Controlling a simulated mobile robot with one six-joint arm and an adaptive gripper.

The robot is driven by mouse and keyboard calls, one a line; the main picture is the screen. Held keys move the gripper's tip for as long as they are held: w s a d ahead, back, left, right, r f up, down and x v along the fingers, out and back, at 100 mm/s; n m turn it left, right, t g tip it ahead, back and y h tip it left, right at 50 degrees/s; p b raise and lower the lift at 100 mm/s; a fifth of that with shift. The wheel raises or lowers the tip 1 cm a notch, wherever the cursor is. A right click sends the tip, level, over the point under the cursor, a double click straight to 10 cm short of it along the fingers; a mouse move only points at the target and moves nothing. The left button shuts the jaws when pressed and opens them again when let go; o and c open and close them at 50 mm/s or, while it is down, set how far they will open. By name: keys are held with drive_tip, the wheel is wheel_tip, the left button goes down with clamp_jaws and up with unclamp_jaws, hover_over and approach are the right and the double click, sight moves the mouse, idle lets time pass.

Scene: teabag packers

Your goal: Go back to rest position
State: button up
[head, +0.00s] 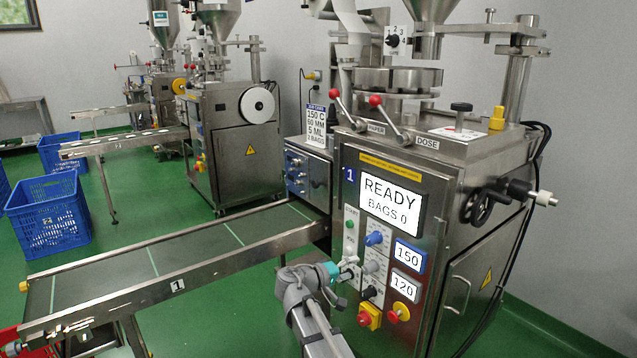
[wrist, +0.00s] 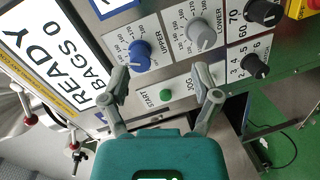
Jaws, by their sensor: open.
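My gripper (head: 345,287) is in front of the lower left of the packing machine's control panel in the head view. It is open and empty, its two fingers apart in the wrist view (wrist: 163,80). The green START button (wrist: 165,95) shows between the fingers there, and in the head view (head: 349,224) it is above my gripper. The display (head: 391,205) reads READY, BAGS 0. The blue knob (wrist: 140,55) and grey knob (wrist: 201,35) lie beyond the fingertips. I cannot tell whether a finger touches the panel.
A conveyor (head: 170,258) runs left from the machine, close to my arm. A red button on a yellow box (head: 369,316) is just right of my gripper. Blue crates (head: 47,222) stand at the left. Green floor (head: 225,330) is open below the conveyor.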

drive_tip(key=s+d+f+m+g+y, duration=0.2)
drive_tip(key=s+d+f+g+y, duration=0.25)
drive_tip(key=s+d+f, duration=0.35)
drive_tip(key=s+f+m+g+y, duration=0.1)
drive_tip(key=s+f+g+y, duration=0.1)
drive_tip(key=s+f+y, duration=0.3)
drive_tip(key=s+f+g+y, duration=0.2)
drive_tip(key=s+f+y, duration=0.15)
drive_tip(key=s, duration=0.35)
wheel_tip(320, 180, up, 36)
drive_tip(key=p, duration=3.5)
drive_tip(key=shift+a+r+y, duration=0.2)
drive_tip(key=shift+y, duration=0.1)
